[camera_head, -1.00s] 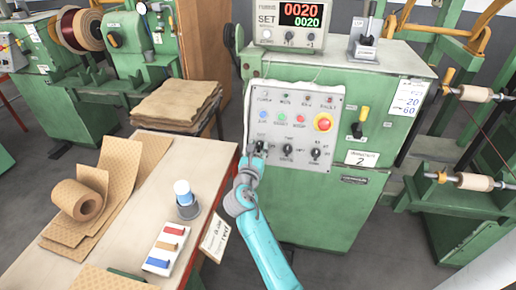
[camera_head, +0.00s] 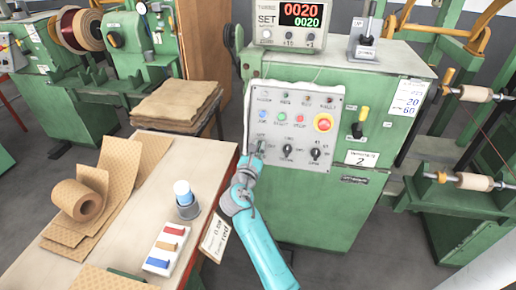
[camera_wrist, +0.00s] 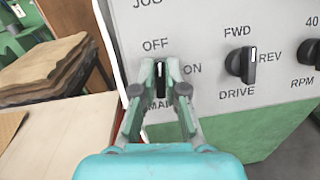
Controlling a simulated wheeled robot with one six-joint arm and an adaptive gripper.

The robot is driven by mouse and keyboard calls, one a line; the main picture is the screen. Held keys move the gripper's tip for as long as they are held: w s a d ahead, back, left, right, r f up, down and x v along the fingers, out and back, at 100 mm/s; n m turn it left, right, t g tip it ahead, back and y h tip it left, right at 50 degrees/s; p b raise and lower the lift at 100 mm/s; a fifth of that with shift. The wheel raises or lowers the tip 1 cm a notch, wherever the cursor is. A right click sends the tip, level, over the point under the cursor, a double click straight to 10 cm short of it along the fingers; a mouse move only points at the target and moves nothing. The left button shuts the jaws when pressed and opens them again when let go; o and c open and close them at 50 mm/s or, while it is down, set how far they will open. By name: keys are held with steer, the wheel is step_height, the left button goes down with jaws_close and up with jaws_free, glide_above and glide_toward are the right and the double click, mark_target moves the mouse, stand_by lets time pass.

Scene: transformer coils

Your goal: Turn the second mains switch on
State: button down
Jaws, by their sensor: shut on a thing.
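The machine with the number 2 plate (camera_head: 362,158) has a grey control panel (camera_head: 293,118). Its mains switch is the leftmost black rotary knob on the lower row, marked OFF above, ON to the right and MAIN below. In the wrist view this mains switch (camera_wrist: 161,84) stands upright, with its pale mark toward OFF. My gripper (camera_head: 258,148) is at this switch in the head view. In the wrist view my gripper (camera_wrist: 160,76) has one finger on each side of the knob and is shut on it. The fingers hide part of the knob and the MAIN label.
The FWD/REV drive knob (camera_wrist: 240,64) is close on the right, with the RPM knob (camera_head: 316,153) beyond it. A red emergency button (camera_head: 323,122) sits above. A bench (camera_head: 190,150) with a paper roll (camera_head: 82,199) and a cup (camera_head: 187,208) stands left of my arm.

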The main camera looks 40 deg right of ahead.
steer(key=shift+s+f+m+g+y, duration=0.15)
steer(key=shift+m+g, duration=1)
steer(key=shift+m, duration=2)
steer(key=shift+w+m+g+y, duration=0.2)
steer(key=shift+m+g, duration=0.9)
steer(key=shift+m, duration=2)
steer(key=shift+s+f+m+g+y, duration=0.2)
steer(key=shift+m+g, duration=0.95)
steer(key=shift+m, duration=2)
steer(key=shift+r, duration=0.15)
steer(key=c, duration=1.2)
jaws_free()
